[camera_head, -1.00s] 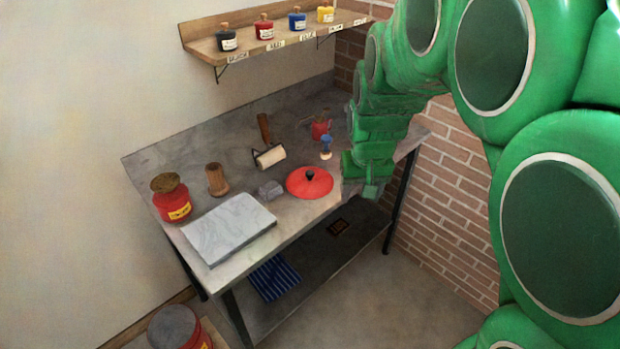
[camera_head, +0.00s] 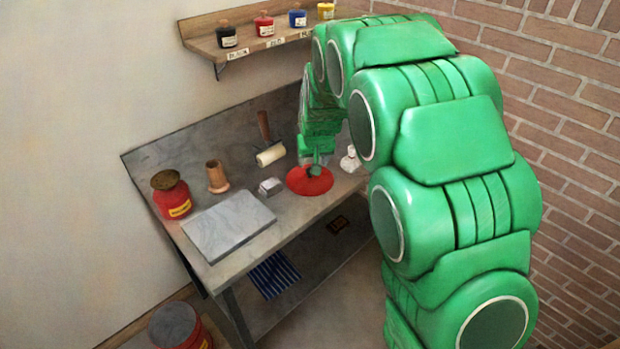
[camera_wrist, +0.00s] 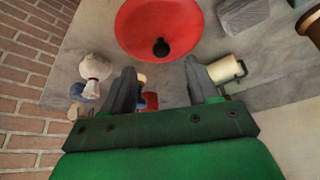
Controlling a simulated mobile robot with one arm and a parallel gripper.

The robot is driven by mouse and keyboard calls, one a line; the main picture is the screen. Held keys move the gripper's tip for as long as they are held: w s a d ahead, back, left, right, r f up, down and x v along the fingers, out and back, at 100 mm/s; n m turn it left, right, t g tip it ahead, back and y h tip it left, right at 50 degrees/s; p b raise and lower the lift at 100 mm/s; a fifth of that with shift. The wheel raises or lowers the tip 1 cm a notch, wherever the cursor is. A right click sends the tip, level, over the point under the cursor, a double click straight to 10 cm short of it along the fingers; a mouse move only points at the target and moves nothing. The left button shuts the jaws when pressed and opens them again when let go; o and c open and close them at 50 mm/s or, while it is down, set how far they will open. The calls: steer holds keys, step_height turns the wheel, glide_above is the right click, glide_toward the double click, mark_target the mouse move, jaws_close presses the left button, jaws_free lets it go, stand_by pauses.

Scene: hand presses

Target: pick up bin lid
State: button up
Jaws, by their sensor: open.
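The red round lid (camera_head: 310,181) lies on the grey workbench near its front edge, with a dark knob at its centre. In the wrist view the lid (camera_wrist: 160,28) is at the top middle, its black knob (camera_wrist: 161,47) facing the camera, just ahead of the fingers. My gripper (camera_head: 316,163) is over the lid in the head view and partly hides it. In the wrist view my gripper (camera_wrist: 163,80) is open, with nothing between its fingers.
A white roller (camera_head: 270,155), a small grey block (camera_head: 270,187), a grey slab (camera_head: 228,226), a wooden cylinder (camera_head: 217,177) and a red jar (camera_head: 172,196) stand to the left. A white bundle (camera_head: 350,160) sits close on the right. A brick wall (camera_head: 560,120) bounds the right.

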mark_target(311, 180)
steer(key=shift+x, duration=1.3)
steer(key=shift+w+a+f, duration=0.15)
steer(key=shift+w+f, duration=0.65)
steer(key=shift+f, duration=0.2)
steer(key=shift+x, duration=1.4)
steer(key=shift+w, duration=0.15)
steer(key=shift+c, duration=0.4)
jaws_close()
steer(key=shift+r, duration=0.2)
